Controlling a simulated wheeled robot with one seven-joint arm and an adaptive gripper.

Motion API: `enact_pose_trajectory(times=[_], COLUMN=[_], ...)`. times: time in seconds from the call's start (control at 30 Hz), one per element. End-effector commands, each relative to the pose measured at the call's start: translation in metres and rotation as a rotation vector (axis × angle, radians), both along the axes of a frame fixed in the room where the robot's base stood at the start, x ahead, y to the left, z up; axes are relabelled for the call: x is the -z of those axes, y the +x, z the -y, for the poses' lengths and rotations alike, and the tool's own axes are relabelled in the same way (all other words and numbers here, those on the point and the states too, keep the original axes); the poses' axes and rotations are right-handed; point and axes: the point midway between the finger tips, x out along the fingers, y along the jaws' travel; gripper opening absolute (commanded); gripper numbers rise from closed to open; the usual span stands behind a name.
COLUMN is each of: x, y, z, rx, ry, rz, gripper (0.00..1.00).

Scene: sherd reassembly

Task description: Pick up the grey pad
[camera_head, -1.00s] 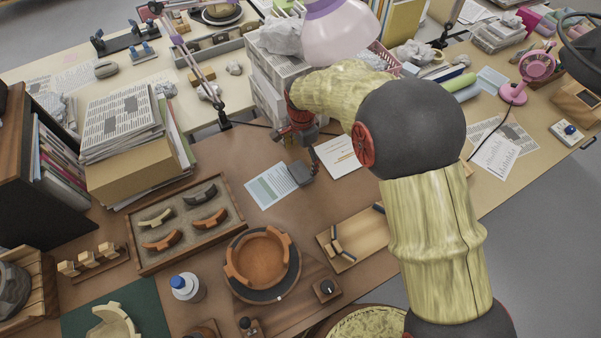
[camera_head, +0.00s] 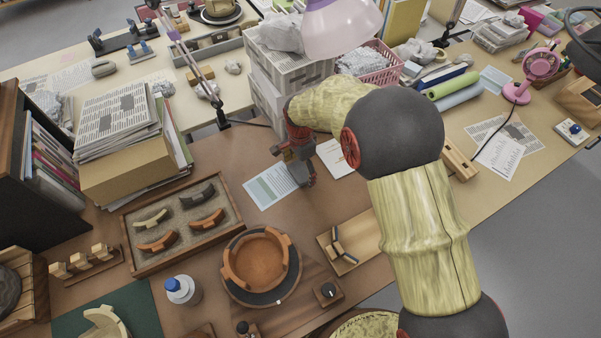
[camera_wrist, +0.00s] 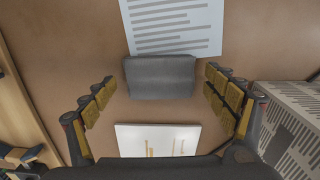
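The grey pad (camera_wrist: 160,77) lies on the brown desk in the wrist view, a dark rounded block beside a printed sheet (camera_wrist: 172,25), whose edge it meets or overlaps. My gripper (camera_wrist: 158,88) is open, with its yellow-padded fingers spread on the left and right of the pad. A gap shows between each finger and the pad, and nothing is held. In the head view my gripper (camera_head: 301,170) is low over the desk by the printed sheet (camera_head: 270,187) and largely hides the pad.
A white sheet (camera_wrist: 158,139) lies nearer my palm. Newspaper-covered boxes (camera_head: 270,95) stand close behind my gripper, beneath a lamp (camera_head: 340,28). A sherd tray (camera_head: 135,262), a turntable with a bowl (camera_head: 258,268) and a wooden tray (camera_head: 340,262) lie nearer.

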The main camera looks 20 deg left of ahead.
Motion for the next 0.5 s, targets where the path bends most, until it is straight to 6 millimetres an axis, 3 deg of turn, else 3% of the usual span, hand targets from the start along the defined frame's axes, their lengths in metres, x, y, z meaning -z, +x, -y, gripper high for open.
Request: enact_pose_trajectory(times=[0.5], x=[0.0002], y=[-0.0001], z=[0.0002], rx=[0.000], ry=[0.000], rz=[0.000], gripper=[0.54])
